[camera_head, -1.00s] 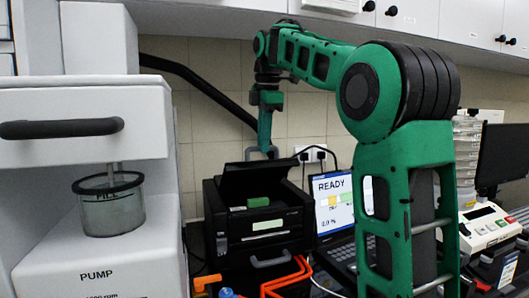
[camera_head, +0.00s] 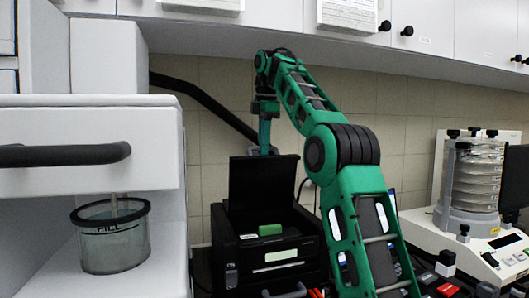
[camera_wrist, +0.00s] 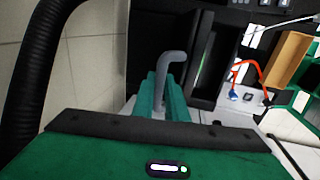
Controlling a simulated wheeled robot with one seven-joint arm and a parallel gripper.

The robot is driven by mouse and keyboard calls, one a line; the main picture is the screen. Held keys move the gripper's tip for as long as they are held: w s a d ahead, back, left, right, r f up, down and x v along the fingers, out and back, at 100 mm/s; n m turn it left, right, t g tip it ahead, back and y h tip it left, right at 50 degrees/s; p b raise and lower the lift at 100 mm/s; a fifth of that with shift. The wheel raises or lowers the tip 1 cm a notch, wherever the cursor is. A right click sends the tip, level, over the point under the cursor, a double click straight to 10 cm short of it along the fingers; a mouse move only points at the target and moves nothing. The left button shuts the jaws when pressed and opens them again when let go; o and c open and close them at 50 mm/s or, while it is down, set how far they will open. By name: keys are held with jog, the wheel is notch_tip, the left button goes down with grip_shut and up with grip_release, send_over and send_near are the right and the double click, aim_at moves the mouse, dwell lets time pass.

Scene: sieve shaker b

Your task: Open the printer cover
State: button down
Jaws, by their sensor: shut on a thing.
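The black printer (camera_head: 270,262) stands on the bench at the lower middle of the head view. Its black cover (camera_head: 262,190) stands raised, close to upright, and a green block (camera_head: 270,229) shows in the uncovered top. My gripper (camera_head: 265,149) is at the cover's top edge. In the wrist view my gripper's green fingers (camera_wrist: 165,100) are shut on the grey bent cover handle (camera_wrist: 172,62). The handle is mostly hidden in the head view. The printer also shows in the wrist view (camera_wrist: 207,70), seen from above.
A white pump unit (camera_head: 90,150) with a black bar handle and a clear beaker (camera_head: 113,240) fills the left. A sieve stack (camera_head: 472,180) stands at the right. A black hose (camera_head: 205,105) runs along the tiled wall behind. Cabinets (camera_head: 270,15) hang above.

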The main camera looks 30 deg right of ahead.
jog(key=shift+w+d+r, duration=0.1)
jog(key=shift+w+r, duration=0.3)
jog(key=shift+w, duration=0.05)
dwell(0.3)
jog(key=c, duration=1.8)
grip_release()
jog(key=shift+o, duration=0.2)
jog(key=shift+w+f, duration=0.1)
jog(key=shift+f, duration=0.05)
